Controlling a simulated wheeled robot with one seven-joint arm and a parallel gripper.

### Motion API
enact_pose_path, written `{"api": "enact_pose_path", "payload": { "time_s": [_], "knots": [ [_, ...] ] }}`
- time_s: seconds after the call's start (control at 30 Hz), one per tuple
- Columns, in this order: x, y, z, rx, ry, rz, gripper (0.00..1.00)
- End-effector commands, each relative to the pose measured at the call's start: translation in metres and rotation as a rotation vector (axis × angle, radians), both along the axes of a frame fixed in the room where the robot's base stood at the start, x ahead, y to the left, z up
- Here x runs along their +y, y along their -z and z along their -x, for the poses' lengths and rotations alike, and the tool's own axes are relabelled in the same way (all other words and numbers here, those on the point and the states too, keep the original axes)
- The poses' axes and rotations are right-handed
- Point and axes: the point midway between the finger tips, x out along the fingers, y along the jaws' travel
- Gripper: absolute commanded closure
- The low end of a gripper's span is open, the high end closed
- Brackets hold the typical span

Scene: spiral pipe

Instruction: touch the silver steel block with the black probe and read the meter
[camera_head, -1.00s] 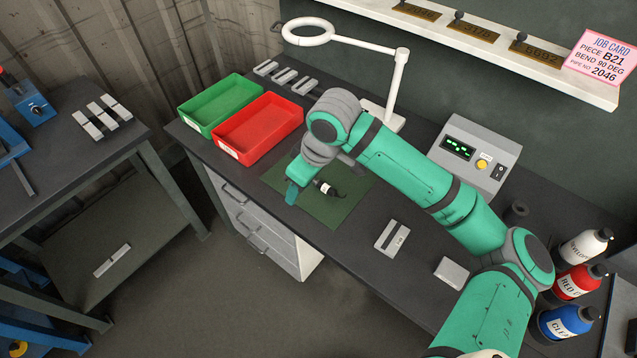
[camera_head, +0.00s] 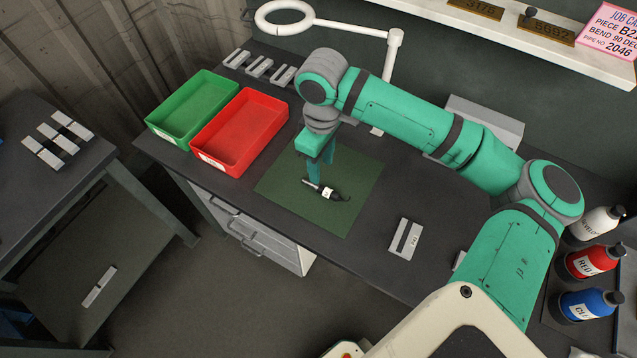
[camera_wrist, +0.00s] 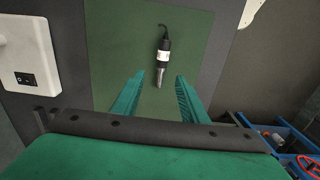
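The black probe (camera_head: 328,192) lies on the green mat (camera_head: 350,215) in the head view. It has a white label, a metal tip and a dark cable tail. My gripper (camera_head: 318,178) is above the mat at the probe's metal-tip end. In the wrist view my gripper (camera_wrist: 160,76) is open, and the probe (camera_wrist: 163,55) shows ahead, its tip between the fingers, apparently not gripped. The meter (camera_head: 490,118) is mostly behind my arm; its display is hidden. A silver block with a dark stripe (camera_head: 403,238) lies right of the mat; I cannot tell whether it is the steel one.
A red bin (camera_head: 240,132) and a green bin (camera_head: 193,108) stand left of the mat. Several silver bars (camera_head: 260,66) lie behind them. A lamp (camera_head: 395,55) stands at the back. Bottles (camera_head: 590,262) stand at the right. A small pale block (camera_head: 459,259) is mostly behind my arm.

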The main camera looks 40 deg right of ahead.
Motion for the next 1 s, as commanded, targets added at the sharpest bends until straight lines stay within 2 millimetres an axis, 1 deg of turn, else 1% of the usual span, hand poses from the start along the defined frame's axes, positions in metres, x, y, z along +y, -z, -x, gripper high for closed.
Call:
{"api": "enact_pose_path", "payload": {
  "time_s": [0.03,0.1,0.2,0.43,0.6,0.7,0.8,1.0],
  "knots": [
    [0.002,0.009,0.000,0.003,-0.003,-0.001,0.60],
    [0.002,0.019,0.000,0.003,-0.004,-0.001,0.60],
    [0.002,0.030,0.000,0.000,-0.003,-0.001,0.60],
    [-0.001,0.044,0.002,0.000,0.000,0.000,0.60],
    [-0.003,0.068,0.007,0.002,0.000,0.000,0.60],
    [-0.002,0.080,0.006,0.001,-0.002,-0.001,0.60],
    [-0.002,0.086,0.005,-0.001,-0.002,-0.001,0.60],
    [-0.002,0.088,0.005,-0.001,-0.001,0.000,0.60]
  ]
}}
